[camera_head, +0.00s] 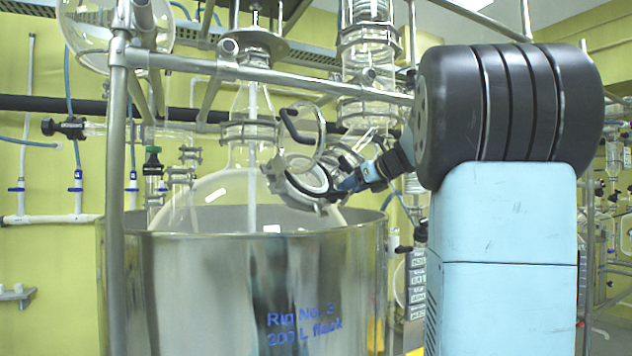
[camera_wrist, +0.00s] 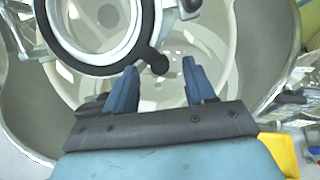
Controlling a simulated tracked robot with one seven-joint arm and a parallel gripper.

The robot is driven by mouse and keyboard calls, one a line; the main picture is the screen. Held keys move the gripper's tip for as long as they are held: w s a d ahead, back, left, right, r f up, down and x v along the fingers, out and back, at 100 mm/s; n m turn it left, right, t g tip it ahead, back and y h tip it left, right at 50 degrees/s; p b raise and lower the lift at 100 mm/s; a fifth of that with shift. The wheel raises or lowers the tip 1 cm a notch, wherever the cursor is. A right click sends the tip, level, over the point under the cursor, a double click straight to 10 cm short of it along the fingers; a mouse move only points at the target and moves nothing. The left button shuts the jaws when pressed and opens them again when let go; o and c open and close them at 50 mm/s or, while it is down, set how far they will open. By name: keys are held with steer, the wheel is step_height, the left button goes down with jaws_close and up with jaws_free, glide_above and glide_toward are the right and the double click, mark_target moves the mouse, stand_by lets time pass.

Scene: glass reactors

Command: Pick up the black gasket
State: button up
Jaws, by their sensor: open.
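The black gasket (camera_wrist: 159,63) is a dark ring with a small rounded tab, seated around a round glass opening at the upper left of the wrist view. Its tab points down toward my gripper (camera_wrist: 160,67). The two blue fingers are apart and empty, with the tab between or just beyond their tips; the exact depth is hard to tell. In the head view my gripper (camera_head: 346,185) is beside the metal-clamped glass neck (camera_head: 305,183) on the flask's right.
The large glass flask (camera_head: 205,200) sits in a shiny metal vessel (camera_head: 200,290) marked "Rig No. 3". Metal frame bars (camera_head: 270,75) and glass columns stand close above and behind. A yellow object (camera_wrist: 280,152) is at the lower right of the wrist view.

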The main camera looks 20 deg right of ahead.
steer(key=shift+x, duration=1.05)
steer(key=shift+c, duration=0.2)
jaws_close()
